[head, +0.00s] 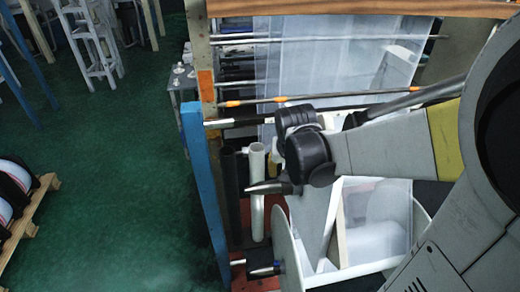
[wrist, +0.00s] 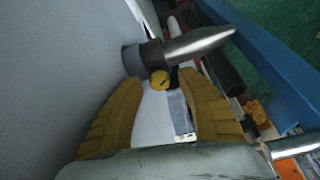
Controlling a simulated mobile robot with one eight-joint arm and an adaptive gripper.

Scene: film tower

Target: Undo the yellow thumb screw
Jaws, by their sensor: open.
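The yellow thumb screw (wrist: 160,80) is a small round knob in the wrist view. It sits at the dark grey collar (wrist: 133,58) of a metal shaft with a tapered tip (wrist: 200,44). My gripper (wrist: 159,86) has two ridged yellow fingers, open, one on each side of the screw. Gaps show between the screw and both fingers, and nothing is held. I cannot tell how deep the screw lies between the fingertips. In the head view the tapered tip (head: 266,188) shows left of my arm. The screw and my fingers cannot be made out there.
A large pale flat surface (wrist: 55,70) lies close to the left finger in the wrist view. A blue post (head: 200,165) stands left of the shaft tip. A white reel (head: 284,245) is below. Green floor (head: 120,150) is open to the left.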

